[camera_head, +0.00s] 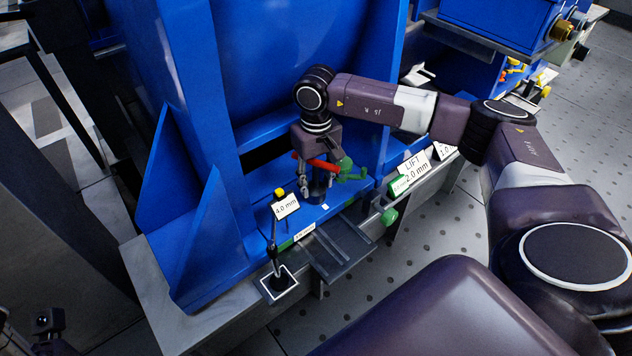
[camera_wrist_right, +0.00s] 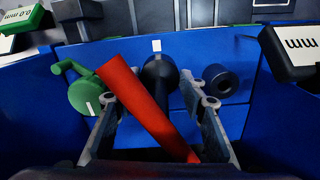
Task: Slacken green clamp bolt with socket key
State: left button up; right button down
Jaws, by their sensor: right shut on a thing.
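My right gripper (camera_head: 314,186) points down at the blue machine foot; it also shows in the wrist view (camera_wrist_right: 158,102). It is shut on the socket key, whose red bar (camera_wrist_right: 145,108) slants between the fingers and also shows in the head view (camera_head: 318,163). A dark round-headed shaft (camera_wrist_right: 160,75) stands behind the bar. A green round part with a bent lever (camera_wrist_right: 84,97) is just left of the fingers; it shows right of the gripper in the head view (camera_head: 350,175). I cannot tell whether the key sits on a bolt. My left gripper is not in view.
A dark hollow cylinder (camera_wrist_right: 221,80) is right of the fingers. A "4.0 mm" sign (camera_head: 286,206) and a gauge stand (camera_head: 278,283) are left of the gripper. A green knob (camera_head: 389,216) and a "LIFT 2.0 mm" sign (camera_head: 414,168) are along the front edge.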

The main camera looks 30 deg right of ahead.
jog(key=shift+n, duration=1.4)
jog(key=n, duration=0.2)
jog(key=shift+f+n+b, duration=0.1)
jog(key=shift+n+b, duration=0.3)
jog(key=shift+s, duration=0.1)
